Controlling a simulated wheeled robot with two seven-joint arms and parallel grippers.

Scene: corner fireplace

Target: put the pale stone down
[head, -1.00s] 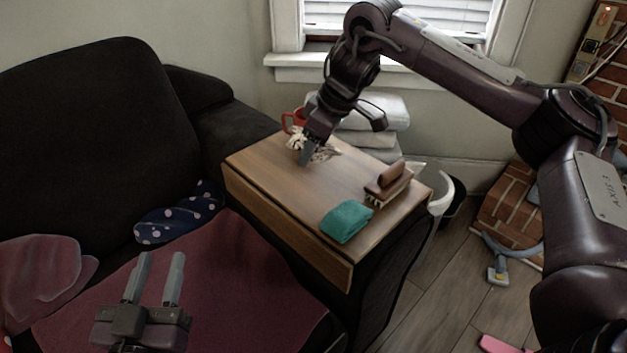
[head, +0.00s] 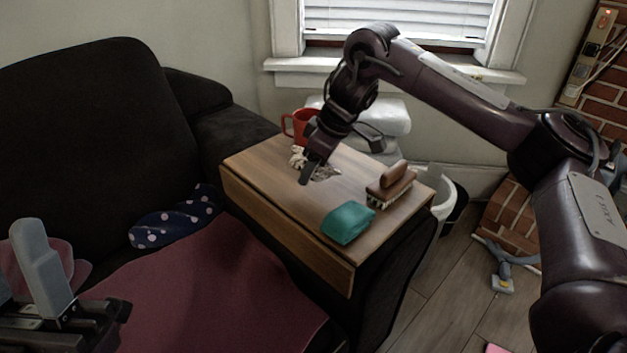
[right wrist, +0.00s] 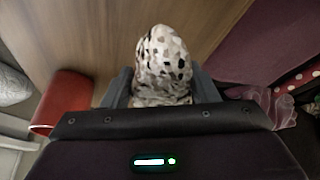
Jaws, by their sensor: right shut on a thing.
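The pale stone (right wrist: 163,62), speckled brown and black, sits between the fingers of my right gripper (right wrist: 160,88) in the right wrist view. In the head view my right gripper (head: 308,176) is low over the wooden tabletop (head: 280,200), shut on the stone. Pale patches of the stone (head: 298,157) show beside the fingers, which hide the rest. I cannot tell whether the stone touches the wood. My left gripper (head: 24,272) is at the lower left in front of the sofa, open and empty, partly cut off by the picture edge.
A red mug (head: 300,124) stands just behind my right gripper. A brown brush (head: 390,184) and a folded teal cloth (head: 348,223) lie at the right end of the tabletop. The front left of the top is bare. A spotted navy cloth (head: 175,220) lies on the sofa.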

